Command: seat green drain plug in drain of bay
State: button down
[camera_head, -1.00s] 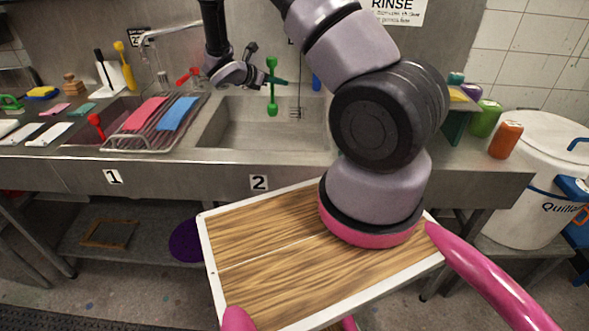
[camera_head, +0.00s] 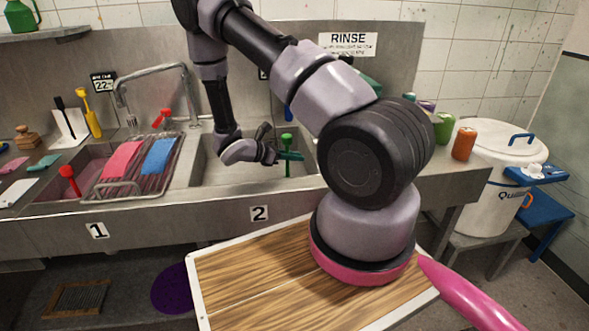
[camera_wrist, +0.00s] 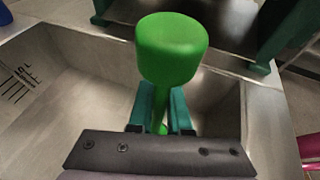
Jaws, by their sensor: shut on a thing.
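The green drain plug (camera_head: 287,138) is upright over or in bay 2 (camera_head: 215,170), with its knob on top and a thin stem below. In the wrist view its wide green knob (camera_wrist: 172,45) stands above the fingers and hides most of the stem and the lower end. My gripper (camera_head: 290,156) has teal fingers shut around the stem; they also show in the wrist view (camera_wrist: 160,112). The drain is not visible, and I cannot tell whether the plug touches the basin floor.
Bay 1 (camera_head: 45,190) on the left holds a red plug (camera_head: 68,175). A rack (camera_head: 120,190) with a pink cloth (camera_head: 122,158) and a blue cloth (camera_head: 158,156) lies beside bay 2. A faucet (camera_head: 150,72) rises behind. Cups and a white bin (camera_head: 500,190) are at right.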

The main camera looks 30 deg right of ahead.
jog(key=shift+f, duration=1.95)
jog(key=c, duration=0.9)
grip_release()
jog(key=shift+o, duration=0.2)
